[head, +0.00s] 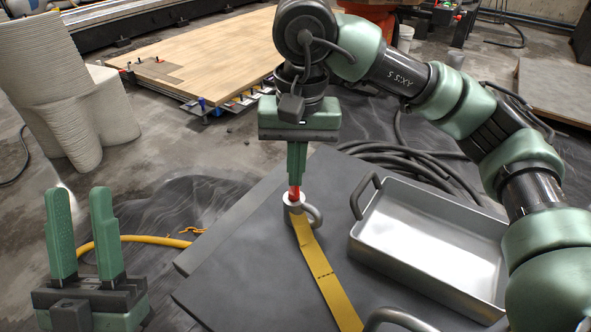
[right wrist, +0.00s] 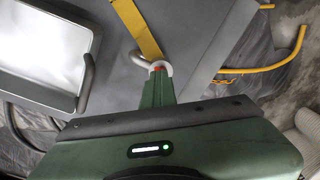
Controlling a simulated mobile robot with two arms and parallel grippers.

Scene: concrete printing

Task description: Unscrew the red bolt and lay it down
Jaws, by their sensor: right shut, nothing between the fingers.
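The red bolt (head: 294,192) stands upright in a grey metal shackle (head: 313,214) on the dark table. The right wrist view shows a little of the bolt's red (right wrist: 157,69) beside the shackle (right wrist: 141,59). My right gripper (head: 296,182) points straight down over the bolt with its fingers together; its tips are at the bolt's top and hide part of it. It holds nothing. I cannot tell whether the tips touch the bolt. My left gripper (head: 82,195) is open and empty, fingers pointing up, at the lower left, well apart from the bolt.
A yellow strap (head: 326,275) runs from the shackle towards the table's front. An empty metal tray (head: 430,240) with handles is right of it. The dark table (head: 240,270) is bare left of the strap. Black hoses (head: 400,155) lie behind; a layered concrete print (head: 45,90) stands far left.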

